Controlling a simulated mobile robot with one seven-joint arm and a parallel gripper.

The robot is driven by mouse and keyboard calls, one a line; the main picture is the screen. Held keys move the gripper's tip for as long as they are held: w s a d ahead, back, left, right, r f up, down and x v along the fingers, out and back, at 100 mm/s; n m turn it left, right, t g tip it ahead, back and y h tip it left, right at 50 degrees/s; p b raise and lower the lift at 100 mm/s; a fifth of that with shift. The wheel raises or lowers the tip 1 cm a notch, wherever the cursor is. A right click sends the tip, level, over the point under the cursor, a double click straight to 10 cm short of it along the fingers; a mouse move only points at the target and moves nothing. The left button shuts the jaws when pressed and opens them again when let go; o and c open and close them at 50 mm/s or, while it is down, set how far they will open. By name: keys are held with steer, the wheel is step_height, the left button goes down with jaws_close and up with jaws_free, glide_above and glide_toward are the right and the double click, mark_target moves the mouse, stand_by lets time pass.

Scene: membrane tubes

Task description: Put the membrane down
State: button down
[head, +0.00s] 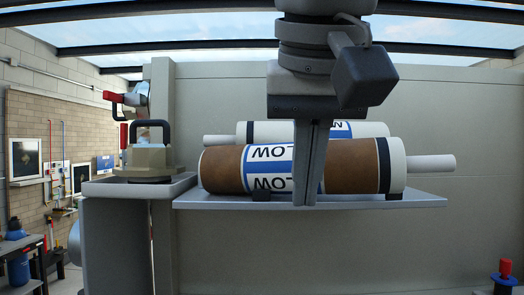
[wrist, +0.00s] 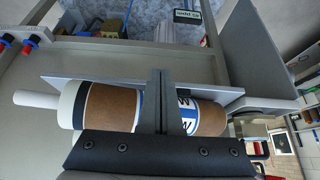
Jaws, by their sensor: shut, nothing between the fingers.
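A brown membrane tube (head: 350,166) with a blue and white label and a white end cap and pipe lies level on a grey shelf (head: 420,201). It also shows in the wrist view (wrist: 110,106). A second, white tube (head: 265,132) lies behind it, partly hidden. My gripper (head: 307,203) points down with its fingers together and empty. In the head view the fingers cross in front of the brown tube's label and hide part of it. Whether they touch the tube I cannot tell. The fingers also show in the wrist view (wrist: 162,74).
Small black supports (head: 394,196) sit on the shelf under the brown tube. To the left, a grey tray (head: 100,188) holds a beige block with a black handle (head: 148,158). A red-handled fitting (head: 113,97) is on the post above. A wall stands behind the shelf.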

steer(key=w+p, duration=0.1)
steer(key=w, duration=0.3)
steer(key=shift+w, duration=0.2)
stand_by(0.4)
